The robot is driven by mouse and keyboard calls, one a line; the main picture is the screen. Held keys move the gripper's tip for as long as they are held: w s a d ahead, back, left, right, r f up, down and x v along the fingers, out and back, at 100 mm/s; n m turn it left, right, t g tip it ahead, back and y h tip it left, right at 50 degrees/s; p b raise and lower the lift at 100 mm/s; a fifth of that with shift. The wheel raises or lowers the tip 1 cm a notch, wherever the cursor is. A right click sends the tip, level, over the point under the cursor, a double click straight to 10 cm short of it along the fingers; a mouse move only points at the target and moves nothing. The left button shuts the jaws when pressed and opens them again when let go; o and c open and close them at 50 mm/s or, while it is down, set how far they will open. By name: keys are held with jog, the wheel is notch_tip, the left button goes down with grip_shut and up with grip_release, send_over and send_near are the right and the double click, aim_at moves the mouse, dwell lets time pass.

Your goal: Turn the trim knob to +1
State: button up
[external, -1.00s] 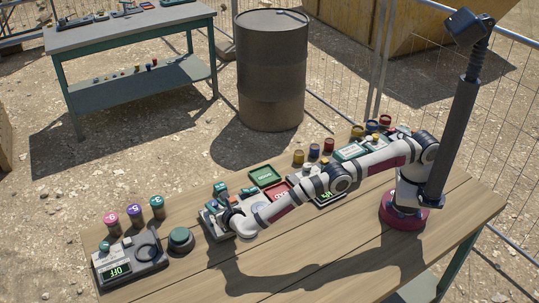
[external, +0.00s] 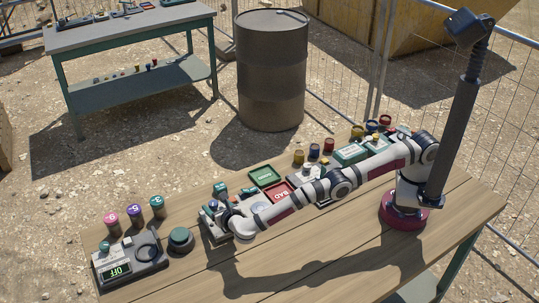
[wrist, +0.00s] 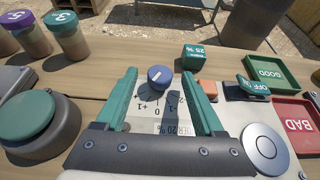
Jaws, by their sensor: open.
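The trim knob (wrist: 160,76) is a round blue cap with a white pointer line, seen in the wrist view. Its printed scale (wrist: 157,110) lies on the near side, with +1 on the left, 0 in the middle and -1 on the right. My gripper (wrist: 159,74) is open, with one teal finger on each side of the knob. The fingers look apart from it, but I cannot tell their exact height. In the external view my gripper (external: 224,202) is over the pale panel (external: 211,229), and the knob is too small to make out.
A teal cube (wrist: 194,57) stands just beyond the right finger. A switch (wrist: 254,87) and a round silver disc (wrist: 266,145) are right of it. Green GOOD (wrist: 270,73) and red BAD (wrist: 297,122) trays lie further right. A large dark-green button (wrist: 30,122) is on the left.

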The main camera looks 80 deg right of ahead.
jog(key=v, duration=1.6)
jog(key=shift+w, duration=0.1)
